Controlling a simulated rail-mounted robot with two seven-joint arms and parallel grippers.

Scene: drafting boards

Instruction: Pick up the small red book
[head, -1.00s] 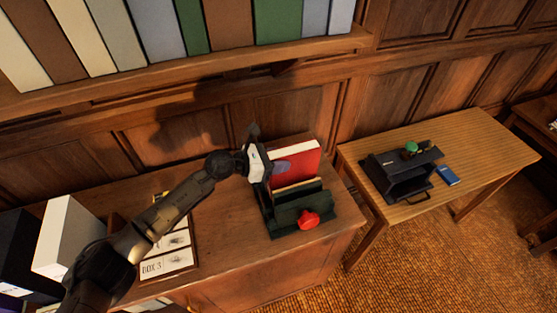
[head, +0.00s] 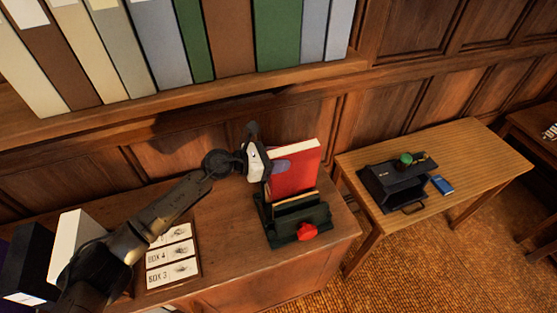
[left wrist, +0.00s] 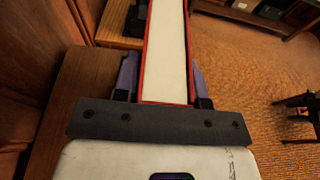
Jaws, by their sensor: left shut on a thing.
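The red book (head: 305,173) stands upright at the back of a dark green rack (head: 270,238) on the wooden cabinet. My left gripper (head: 277,168) comes in from the left and is shut on the red book, its finger lying against the cover. In the left wrist view the red book (left wrist: 165,50) shows its cream page edge between the two fingers. The book's lower end is hidden by the rack and its contents. My right gripper is not in view.
A red object (head: 307,231) is at the rack's front. A label board (head: 172,258) and box files (head: 77,240) are to the left. A side table (head: 480,150) holds a black case (head: 397,182) and a small blue book (head: 442,185). A shelf of binders (head: 235,35) hangs above.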

